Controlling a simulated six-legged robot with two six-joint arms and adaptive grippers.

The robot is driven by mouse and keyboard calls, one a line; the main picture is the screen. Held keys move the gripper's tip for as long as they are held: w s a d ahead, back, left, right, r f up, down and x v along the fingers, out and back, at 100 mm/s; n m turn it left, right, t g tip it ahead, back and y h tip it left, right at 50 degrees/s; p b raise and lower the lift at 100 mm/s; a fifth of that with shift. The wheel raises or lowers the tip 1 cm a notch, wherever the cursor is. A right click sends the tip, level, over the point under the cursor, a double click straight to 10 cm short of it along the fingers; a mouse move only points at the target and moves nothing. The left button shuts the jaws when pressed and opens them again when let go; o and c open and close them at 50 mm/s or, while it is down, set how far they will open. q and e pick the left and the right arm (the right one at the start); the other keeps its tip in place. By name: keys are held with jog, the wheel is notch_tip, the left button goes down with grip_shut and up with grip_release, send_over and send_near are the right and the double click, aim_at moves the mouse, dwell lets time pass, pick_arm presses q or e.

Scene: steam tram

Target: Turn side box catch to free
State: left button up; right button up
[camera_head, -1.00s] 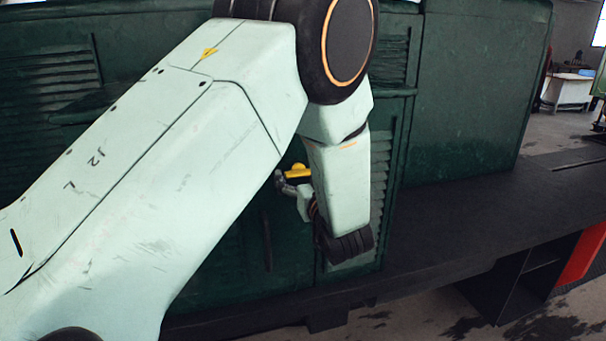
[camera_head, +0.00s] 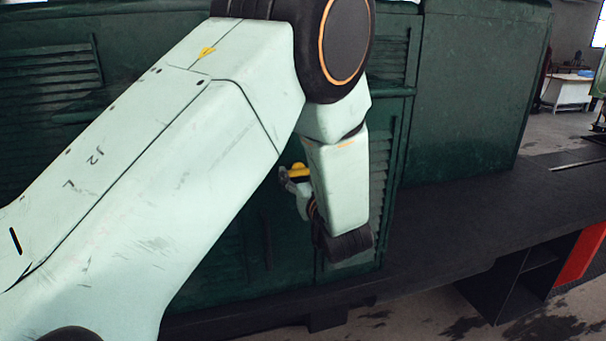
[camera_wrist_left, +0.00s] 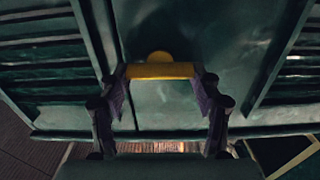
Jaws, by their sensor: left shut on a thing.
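The side box catch is a yellow handle (camera_head: 296,171) on the dark green side of the tram, just left of my left forearm in the head view. In the left wrist view the yellow catch (camera_wrist_left: 160,71) lies as a level bar between the fingers, with a rounded yellow part above it. My left gripper (camera_wrist_left: 160,88) is shut on the catch, one finger at each end of the bar. In the head view my left gripper (camera_head: 291,181) is mostly hidden behind my arm. My right gripper is not in view.
Louvred green panels (camera_head: 50,75) flank the catch. A plain green box (camera_head: 470,90) stands on the right. A dark running board (camera_head: 450,220) runs below, with a red panel (camera_head: 580,255) at the far right. A white table (camera_head: 567,90) stands in the background.

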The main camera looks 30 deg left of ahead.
pick_arm(q)
jog(key=m, duration=0.4)
jog(key=shift+m, duration=0.4)
jog(key=m, duration=0.4)
jog(key=shift+w+d+f+m, duration=0.1)
jog(key=shift+w+m, duration=0.05)
jog(key=shift+m, duration=0.15)
jog(key=m, duration=0.4)
jog(key=shift+f, duration=0.1)
jog(key=shift+m, duration=2.1)
jog(key=o, duration=1.2)
jog(key=shift+c, duration=0.2)
